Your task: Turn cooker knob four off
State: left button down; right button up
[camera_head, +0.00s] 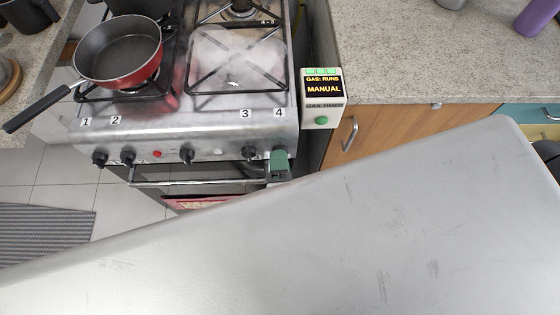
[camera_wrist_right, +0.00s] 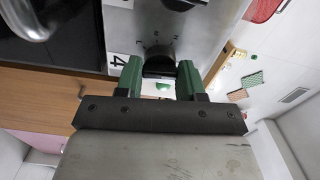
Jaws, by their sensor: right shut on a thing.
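The cooker (camera_head: 190,125) has a steel front with black knobs labelled 1 to 4. Knob four sits at the right end, under the label 4 (camera_head: 279,112). My right gripper (camera_head: 279,158) has green fingers and covers most of that knob in the head view. In the right wrist view the fingers (camera_wrist_right: 159,70) lie on either side of the dark knob four (camera_wrist_right: 158,52), shut on it. The pointer direction of the knob cannot be made out. My left gripper is not in view.
Knob three (camera_head: 248,153) is close to the left of my right gripper. A gas timer (camera_head: 322,98) reading "GAS: RUNS MANUAL" is to the right. A red pan (camera_head: 120,50) sits on the left burner. A pale haze (camera_head: 237,60) shows over the front right burner. An oven handle (camera_head: 195,183) runs below the knobs.

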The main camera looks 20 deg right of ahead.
jog(key=shift+m, duration=0.6)
jog(key=o, duration=0.9)
jog(key=shift+w, duration=0.1)
